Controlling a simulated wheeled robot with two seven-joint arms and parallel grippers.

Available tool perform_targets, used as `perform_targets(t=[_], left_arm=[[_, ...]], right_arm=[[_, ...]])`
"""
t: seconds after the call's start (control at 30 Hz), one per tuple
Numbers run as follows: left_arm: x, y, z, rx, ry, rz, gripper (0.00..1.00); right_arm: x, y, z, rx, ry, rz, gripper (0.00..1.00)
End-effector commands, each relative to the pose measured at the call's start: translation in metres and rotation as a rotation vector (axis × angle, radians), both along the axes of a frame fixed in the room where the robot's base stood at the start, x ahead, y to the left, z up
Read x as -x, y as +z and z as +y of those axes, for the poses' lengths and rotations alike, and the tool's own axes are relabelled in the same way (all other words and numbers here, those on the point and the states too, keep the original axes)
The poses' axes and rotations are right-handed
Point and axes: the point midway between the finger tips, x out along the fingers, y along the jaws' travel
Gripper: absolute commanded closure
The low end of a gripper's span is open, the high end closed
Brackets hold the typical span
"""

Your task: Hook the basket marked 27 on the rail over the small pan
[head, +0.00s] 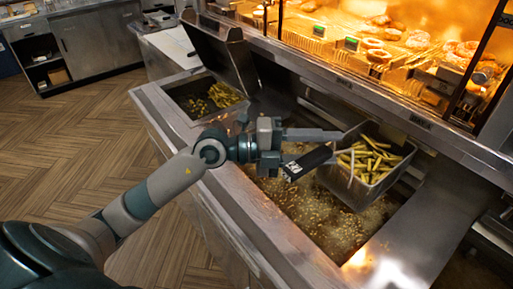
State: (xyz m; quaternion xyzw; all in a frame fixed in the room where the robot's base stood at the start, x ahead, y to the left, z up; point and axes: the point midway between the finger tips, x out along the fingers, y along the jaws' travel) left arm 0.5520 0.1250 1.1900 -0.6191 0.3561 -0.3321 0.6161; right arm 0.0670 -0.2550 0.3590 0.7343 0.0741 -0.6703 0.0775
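My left gripper (312,146) is over the large fryer pan, at the left side of a metal basket (352,186) full of fries. A black handle (312,162) with a white label runs from the basket to the gripper. The label is too small to read as 27. A grey finger lies just above the handle; the other finger is not clear, so I cannot tell whether the grip is closed. The basket is over the right part of the large pan. The small pan (174,91), farther back on the left, has fries in it. No rail over it is clear. My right gripper is not in view.
Bubbling oil with food bits fills the large pan (345,232). Dark metal plates (238,62) stand up beside the small pan. A lit warming display (350,45) with fried food runs behind the fryer. The wooden floor (85,115) is clear.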

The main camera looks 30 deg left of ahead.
Motion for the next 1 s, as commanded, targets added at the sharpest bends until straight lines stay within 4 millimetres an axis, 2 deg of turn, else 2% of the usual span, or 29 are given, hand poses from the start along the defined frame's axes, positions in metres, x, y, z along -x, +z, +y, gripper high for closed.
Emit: perform_targets(t=[0.7,0.83,0.9,1.0], left_arm=[[0.063,-0.002,0.103,-0.003,0.002,0.002,0.6],[0.072,0.0,0.116,-0.001,0.001,0.002,0.6],[0.075,0.001,0.121,-0.001,0.001,0.002,0.6],[0.079,0.001,0.128,-0.002,0.001,0.001,0.6]], right_arm=[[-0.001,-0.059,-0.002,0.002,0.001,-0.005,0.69],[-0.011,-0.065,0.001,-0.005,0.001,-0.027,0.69],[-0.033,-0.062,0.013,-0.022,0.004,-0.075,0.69],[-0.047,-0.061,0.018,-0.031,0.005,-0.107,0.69]])
